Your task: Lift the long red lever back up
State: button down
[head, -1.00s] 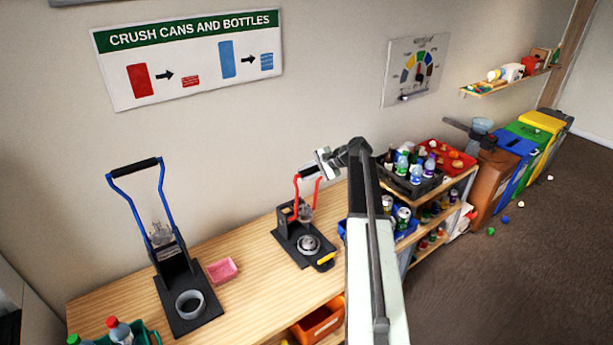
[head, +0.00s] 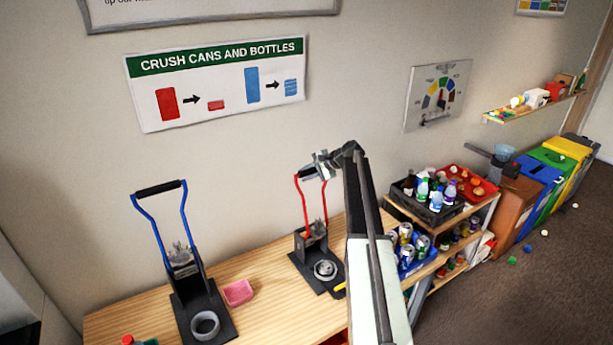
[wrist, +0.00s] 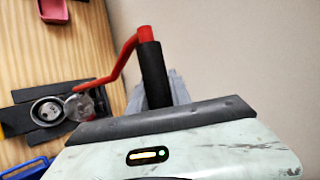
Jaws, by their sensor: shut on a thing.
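The red lever (head: 303,207) belongs to the can crusher on the wooden bench and now stands nearly upright. Its black grip sits at the top, between the jaws of my gripper (head: 318,169), which is shut on it. In the wrist view the lever's red bar (wrist: 125,58) runs to the black grip (wrist: 150,75), which my gripper's jaws partly hide. The crusher's black base (head: 310,275) carries a round metal cup (head: 325,269). My arm hides the right side of the base in the head view.
A second crusher with a blue lever (head: 185,225) stands to the left on the bench. A pink tray (head: 238,292) lies between the two crushers. A shelf with a blue can tray (head: 418,262) and a black bottle crate (head: 425,205) is at the right. The wall is close behind.

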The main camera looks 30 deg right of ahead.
aim_at(315, 170)
jog(key=shift+d+f, duration=0.1)
jog(key=shift+f, duration=0.05)
jog(key=c, duration=1.5)
grip_release()
jog(key=shift+c, duration=0.2)
jog(key=o, duration=0.4)
jog(key=shift+w+d+f, duration=0.1)
jog(key=shift+w+f, duration=0.05)
jog(key=shift+f, duration=0.05)
jog(key=shift+c, duration=0.2)
jog(key=shift+r, duration=0.15)
jog(key=shift+s+d+r+p, duration=0.15)
jog(key=shift+s+r+p, duration=0.15)
jog(key=shift+p, duration=0.1)
jog(key=p+v, duration=0.4)
jog(key=v, duration=0.2)
jog(key=shift+r, duration=0.2)
jog(key=shift+s+d, duration=0.15)
jog(key=shift+s, duration=0.2)
